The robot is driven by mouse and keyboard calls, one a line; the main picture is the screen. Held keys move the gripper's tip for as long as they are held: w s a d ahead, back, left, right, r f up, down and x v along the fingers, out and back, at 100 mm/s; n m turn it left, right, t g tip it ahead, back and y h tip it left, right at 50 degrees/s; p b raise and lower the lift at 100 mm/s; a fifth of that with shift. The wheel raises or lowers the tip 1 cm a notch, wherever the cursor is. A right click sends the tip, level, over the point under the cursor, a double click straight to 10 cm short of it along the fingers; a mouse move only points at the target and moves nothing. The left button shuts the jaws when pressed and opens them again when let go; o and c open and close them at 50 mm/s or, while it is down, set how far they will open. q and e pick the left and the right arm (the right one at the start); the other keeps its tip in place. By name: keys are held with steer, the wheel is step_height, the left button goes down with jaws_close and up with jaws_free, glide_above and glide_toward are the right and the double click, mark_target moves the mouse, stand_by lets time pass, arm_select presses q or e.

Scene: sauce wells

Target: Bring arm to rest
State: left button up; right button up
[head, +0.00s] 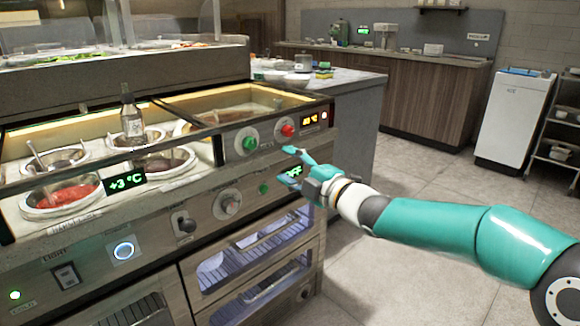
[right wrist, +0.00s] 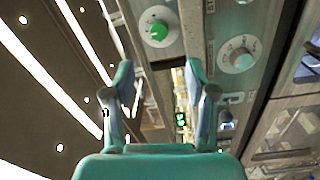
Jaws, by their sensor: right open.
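My right gripper (head: 288,165) is in front of the counter's control panel, near its right end, with the arm coming in from the right. Its fingers are apart and nothing is between them. In the right wrist view the open fingers (right wrist: 162,95) point at the panel, with a green knob (right wrist: 158,30) and a grey dial (right wrist: 237,55) beyond them. In the head view the green knob (head: 247,141) is just left of the fingers and the red knob (head: 288,130) is just above them. I cannot tell whether they touch the panel. My left gripper is not in view.
The counter holds several sauce wells, one with red sauce (head: 62,196), and a bottle (head: 132,115). A +3 °C display (head: 125,181) is on its front edge. Glass-fronted drawers (head: 262,245) are below. A white cabinet (head: 512,120) stands behind, and the floor (head: 410,175) is clear.

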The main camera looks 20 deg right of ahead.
stand_by(0.3)
steer(key=s+a+f+m+g, duration=0.1)
steer(key=a+f+m+g, duration=0.15)
steer(key=f, duration=0.85)
steer(key=s+a+f+m+g, duration=0.1)
steer(key=s+a+f+g, duration=0.15)
steer(key=f, duration=0.95)
steer(key=s+a+f+m+g, duration=0.1)
steer(key=a+f+m+g, duration=0.15)
steer(key=f, duration=0.85)
steer(key=s+a+f+m+g, duration=0.3)
steer(key=s+f, duration=0.4)
steer(key=f, duration=0.3)
steer(key=s+a+f+m+g+h, duration=0.1)
steer(key=s+f+m+g, duration=0.35)
steer(key=s, duration=0.65)
steer(key=s+a+f+m+g+h, duration=0.1)
steer(key=s+f+m+g, duration=0.1)
steer(key=s+f+m, duration=0.7)
step_height(320, 180, up, 39)
steer(key=s+p, duration=0.2)
steer(key=p, duration=3.3)
steer(key=shift+n, duration=0.45)
steer(key=shift+f, duration=0.15)
steer(key=shift+c, duration=1.4)
